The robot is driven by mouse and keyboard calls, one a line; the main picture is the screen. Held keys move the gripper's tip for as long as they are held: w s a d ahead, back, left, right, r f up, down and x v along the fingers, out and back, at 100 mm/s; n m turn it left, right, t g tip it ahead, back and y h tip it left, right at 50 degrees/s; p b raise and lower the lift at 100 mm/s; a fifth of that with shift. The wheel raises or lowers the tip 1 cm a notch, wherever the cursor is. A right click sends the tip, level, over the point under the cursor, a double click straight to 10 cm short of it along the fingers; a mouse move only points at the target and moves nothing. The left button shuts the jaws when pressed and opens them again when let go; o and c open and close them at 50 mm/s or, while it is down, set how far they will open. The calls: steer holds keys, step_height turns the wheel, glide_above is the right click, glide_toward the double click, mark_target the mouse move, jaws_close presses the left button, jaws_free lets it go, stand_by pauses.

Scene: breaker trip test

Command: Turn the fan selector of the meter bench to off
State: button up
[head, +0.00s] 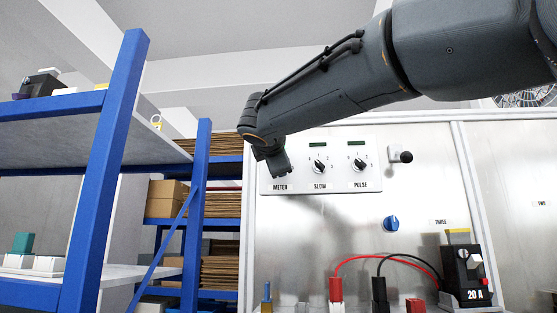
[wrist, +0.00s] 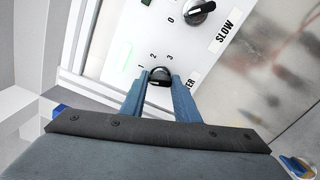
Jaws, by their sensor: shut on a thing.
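A white selector panel (head: 338,163) is on the upright metal bench. Its labels read METER, SLOW and PULSE from left to right; I see no label that reads fan. My gripper (head: 279,170) is in front of the METER position and hides its knob in the head view. In the wrist view my gripper (wrist: 160,82) is shut on a black knob (wrist: 159,74), one finger on each side. The digits 1, 2 and 3 show around it, and a label ending in ER is partly hidden. The knob's pointer direction is unclear. The SLOW knob (head: 319,165) and PULSE knob (head: 359,164) are free.
A black knob (head: 401,156) sticks out right of the panel, and a blue knob (head: 391,223) is below. Red (head: 382,258) and black leads run to a breaker marked 20 A (head: 468,275). Blue shelving (head: 104,170) stands on the left.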

steer(key=n+p, duration=0.2)
steer(key=n, duration=0.3)
steer(key=shift+p, duration=0.3)
stand_by(0.4)
steer(key=o, duration=1)
steer(key=shift+o, duration=0.2)
steer(key=s+a+b, duration=0.1)
steer(key=s+b, duration=0.1)
steer(key=s, duration=0.5)
steer(key=shift+s+a, duration=0.25)
steer(key=shift+s, duration=0.1)
